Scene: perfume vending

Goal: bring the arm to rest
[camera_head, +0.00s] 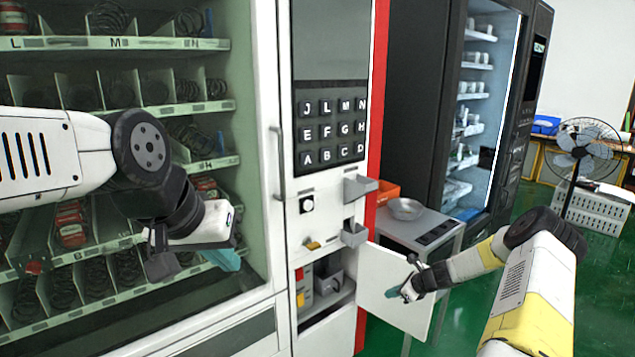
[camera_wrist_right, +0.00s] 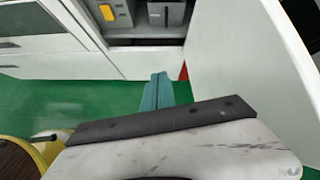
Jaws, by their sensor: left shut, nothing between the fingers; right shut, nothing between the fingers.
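My left arm comes in from the left across the vending machine's glass front. Its gripper (camera_head: 228,261), with teal fingertips, points down and right in front of the lower shelves. It is shut and empty. My right arm comes in from the lower right, in yellow and white. Its gripper (camera_head: 394,292) is shut and empty, by the open white door (camera_head: 372,270) of the machine's lower compartment. I cannot tell whether it touches the door. In the right wrist view the teal fingers (camera_wrist_right: 158,90) are together, with green floor around them.
The white vending machine (camera_head: 268,150) has a letter keypad (camera_head: 330,130) and an open lower compartment (camera_head: 325,290). A small table (camera_head: 455,215) holds a metal bowl (camera_head: 405,209). An orange box (camera_head: 385,191) sits behind. A black vending machine (camera_head: 420,110) and a fan (camera_head: 582,150) stand further right.

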